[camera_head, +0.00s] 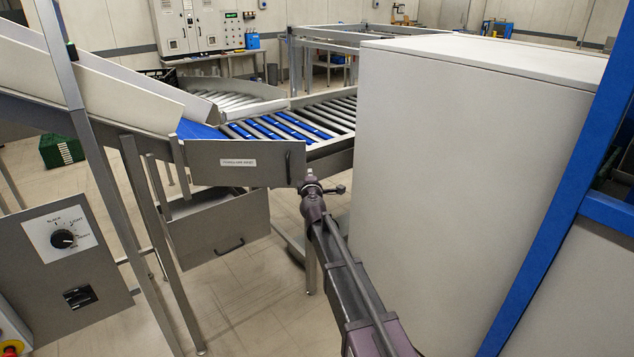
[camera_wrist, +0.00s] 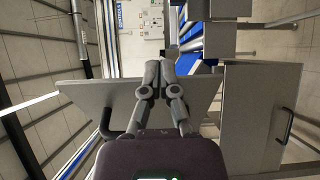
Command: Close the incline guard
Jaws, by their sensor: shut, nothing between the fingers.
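The incline guard (camera_head: 237,163) is a flat grey panel with a small white label and a dark handle (camera_head: 289,163) near its right end. It stands upright at the low end of the incline, beside the blue rollers; I cannot tell its exact angle. My gripper (camera_head: 311,184) is at the guard's right end, slightly below the handle. In the wrist view my gripper (camera_wrist: 167,66) has its fingers together and empty, in front of a grey panel (camera_wrist: 80,97) that looks like the guard. Whether they touch is unclear.
Below the guard hangs a grey box front (camera_head: 220,230) with a handle. A large pale cabinet (camera_head: 455,180) stands close on the right. The roller conveyor (camera_head: 340,112) runs behind. A control box (camera_head: 65,265) with a dial is at left, near metal posts.

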